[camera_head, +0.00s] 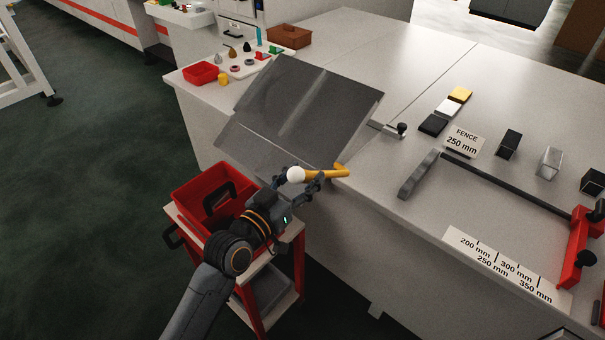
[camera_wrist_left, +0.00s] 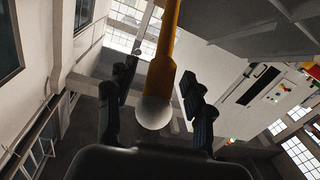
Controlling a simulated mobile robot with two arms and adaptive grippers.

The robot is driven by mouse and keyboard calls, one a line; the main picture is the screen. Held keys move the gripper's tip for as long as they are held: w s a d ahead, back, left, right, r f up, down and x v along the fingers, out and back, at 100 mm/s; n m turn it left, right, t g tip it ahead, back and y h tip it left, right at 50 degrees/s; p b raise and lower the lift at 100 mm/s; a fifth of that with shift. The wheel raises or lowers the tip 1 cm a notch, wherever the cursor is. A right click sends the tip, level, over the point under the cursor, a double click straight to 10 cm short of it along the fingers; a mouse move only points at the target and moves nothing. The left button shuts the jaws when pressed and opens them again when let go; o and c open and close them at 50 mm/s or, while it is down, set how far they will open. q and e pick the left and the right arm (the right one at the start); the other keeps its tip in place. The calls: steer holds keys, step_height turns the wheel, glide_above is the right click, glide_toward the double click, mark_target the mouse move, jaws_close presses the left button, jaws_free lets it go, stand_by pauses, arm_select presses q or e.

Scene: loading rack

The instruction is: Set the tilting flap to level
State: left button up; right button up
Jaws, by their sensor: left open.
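The tilting flap (camera_head: 318,108) is a dark grey panel at the left edge of the light table. It sits at a slant to the tabletop, not level with it. A yellow lever (camera_head: 326,173) with a white ball knob (camera_head: 296,174) sticks out at the flap's near corner. My left gripper (camera_head: 300,181) is at the knob, with its fingers open. In the left wrist view, the knob (camera_wrist_left: 154,112) and the yellow lever (camera_wrist_left: 163,65) lie between the two spread fingers (camera_wrist_left: 155,100). I see a gap on each side of the knob. My right gripper is not in view.
A red crate (camera_head: 190,197) on a red-legged cart stands below my left arm. On the table (camera_head: 390,60) are a fence sign (camera_head: 465,141), a dark rail, small blocks, a red bracket (camera_head: 578,245) and a scale strip (camera_head: 507,267). Small coloured items stand behind the flap.

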arm_select(q)
jaws_close()
steer(key=shift+w, duration=0.1)
